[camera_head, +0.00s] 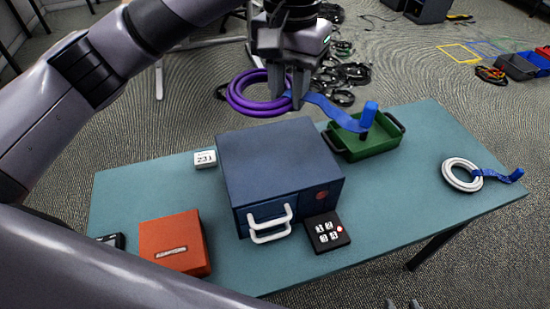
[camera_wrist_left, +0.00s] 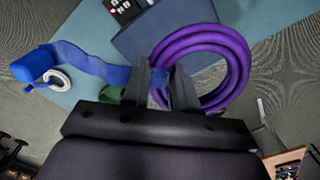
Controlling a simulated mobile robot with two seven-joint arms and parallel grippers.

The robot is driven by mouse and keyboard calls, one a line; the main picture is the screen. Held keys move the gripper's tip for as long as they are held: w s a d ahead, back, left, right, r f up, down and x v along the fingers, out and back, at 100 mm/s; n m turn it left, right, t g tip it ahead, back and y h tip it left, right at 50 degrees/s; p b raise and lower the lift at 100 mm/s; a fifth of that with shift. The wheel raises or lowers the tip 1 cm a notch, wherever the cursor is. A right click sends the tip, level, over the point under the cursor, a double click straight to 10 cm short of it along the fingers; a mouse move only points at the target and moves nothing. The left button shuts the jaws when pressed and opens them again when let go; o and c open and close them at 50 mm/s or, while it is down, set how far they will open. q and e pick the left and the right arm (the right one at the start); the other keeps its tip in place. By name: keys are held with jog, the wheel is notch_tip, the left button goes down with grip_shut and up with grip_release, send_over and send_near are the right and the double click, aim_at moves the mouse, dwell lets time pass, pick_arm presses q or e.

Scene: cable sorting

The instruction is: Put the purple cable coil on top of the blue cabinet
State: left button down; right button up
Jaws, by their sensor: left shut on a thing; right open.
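The purple cable coil (camera_head: 240,103) hangs in the air above and behind the blue cabinet, with a blue strap (camera_head: 335,110) trailing to the right. My left gripper (camera_head: 291,103) is shut on the coil at its strapped part. The left wrist view shows the coil (camera_wrist_left: 240,62) beside the fingers, with blue strap between them (camera_wrist_left: 160,85). The blue cabinet (camera_head: 275,150) stands on the table with its flat top bare and white handles in front. It shows partly behind the coil in the wrist view (camera_wrist_left: 160,30). Only the fingertips of my right gripper (camera_head: 404,304) show at the bottom edge, apart and empty.
Dark cables and bins lie on the floor behind.

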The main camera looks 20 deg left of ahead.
aim_at(285, 175)
pick_arm(q)
notch_tip(285, 175, down, 18)
jog(key=shift+f+b, duration=0.1)
jog(key=shift+b, duration=0.3)
jog(key=c, duration=0.9)
grip_release()
jog(key=shift+f, duration=0.1)
notch_tip(285, 175, up, 12)
jog(key=shift+r, duration=0.15)
jog(key=shift+s, duration=0.1)
